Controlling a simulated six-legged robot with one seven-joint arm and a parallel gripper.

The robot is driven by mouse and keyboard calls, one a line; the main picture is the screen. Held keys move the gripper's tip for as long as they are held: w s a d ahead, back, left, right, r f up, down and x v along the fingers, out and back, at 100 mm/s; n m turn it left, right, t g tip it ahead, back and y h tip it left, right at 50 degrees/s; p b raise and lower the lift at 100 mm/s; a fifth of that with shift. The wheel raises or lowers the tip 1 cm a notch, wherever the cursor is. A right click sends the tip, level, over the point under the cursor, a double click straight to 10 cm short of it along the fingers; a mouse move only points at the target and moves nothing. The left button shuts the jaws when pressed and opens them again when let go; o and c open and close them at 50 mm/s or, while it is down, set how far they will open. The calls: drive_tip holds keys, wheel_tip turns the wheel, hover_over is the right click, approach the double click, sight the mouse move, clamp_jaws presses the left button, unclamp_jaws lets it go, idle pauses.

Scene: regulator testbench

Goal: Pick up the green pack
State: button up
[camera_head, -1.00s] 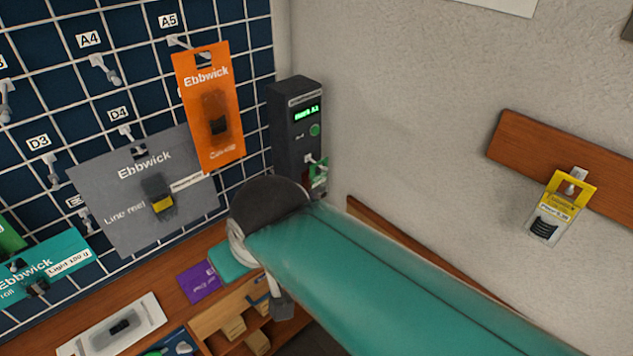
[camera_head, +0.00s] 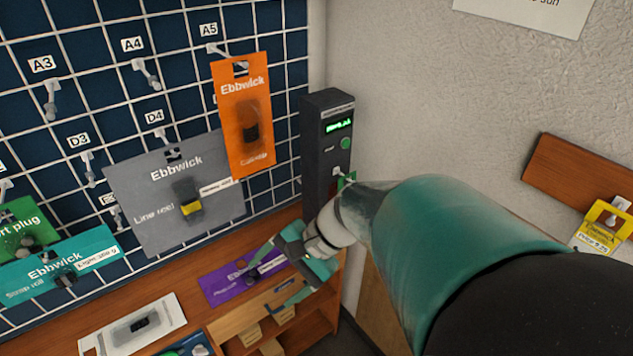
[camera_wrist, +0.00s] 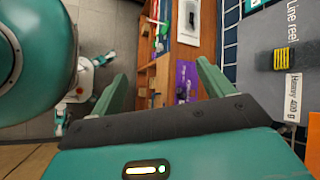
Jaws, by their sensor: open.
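A green pack (camera_head: 27,226) lettered "rt plug" hangs at the left edge of the head view, partly cut off and partly covered by a teal pack (camera_head: 62,262). Another small green item (camera_head: 347,180) shows at the hook of the dark device, mostly hidden by my arm. My gripper (camera_head: 274,276) is open and empty, in front of the wooden shelf unit and near the purple pack (camera_head: 240,280), well to the right of the lettered green pack. In the wrist view my two fingers (camera_wrist: 162,75) stand apart with nothing between them.
A grey pack (camera_head: 150,215) and an orange pack (camera_head: 245,130) hang on the wire grid (camera_head: 95,115). The dark device (camera_head: 325,150) stands by the wall. A white pack (camera_head: 130,325) lies on the wooden counter (camera_head: 185,276). A wooden board (camera_head: 575,175) holds a yellow pack (camera_head: 600,225).

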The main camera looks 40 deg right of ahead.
drive_tip(key=w+d+f+m+t+y, duration=0.1)
drive_tip(key=w+d+m+t, duration=0.1)
drive_tip(key=d+m+t, duration=0.4)
drive_tip(key=w+d+f+m+t, duration=0.1)
drive_tip(key=w+d+m+t, duration=0.2)
drive_tip(key=d+m, duration=0.45)
drive_tip(key=s+d+f+m+t+h, duration=0.25)
drive_tip(key=d+m+h, duration=0.2)
drive_tip(key=d, duration=0.35)
drive_tip(key=s+d+f+m+t+h, duration=0.1)
drive_tip(key=d+m+t+h, duration=0.3)
drive_tip(key=d, duration=0.3)
drive_tip(key=shift+m+g, duration=0.4)
drive_tip(key=shift+g, duration=0.05)
drive_tip(key=w, duration=1.3)
drive_tip(key=shift+w+f, duration=0.25)
drive_tip(key=c, duration=1.2)
drive_tip(key=shift+o, duration=0.2)
drive_tip(key=shift+r, duration=0.15)
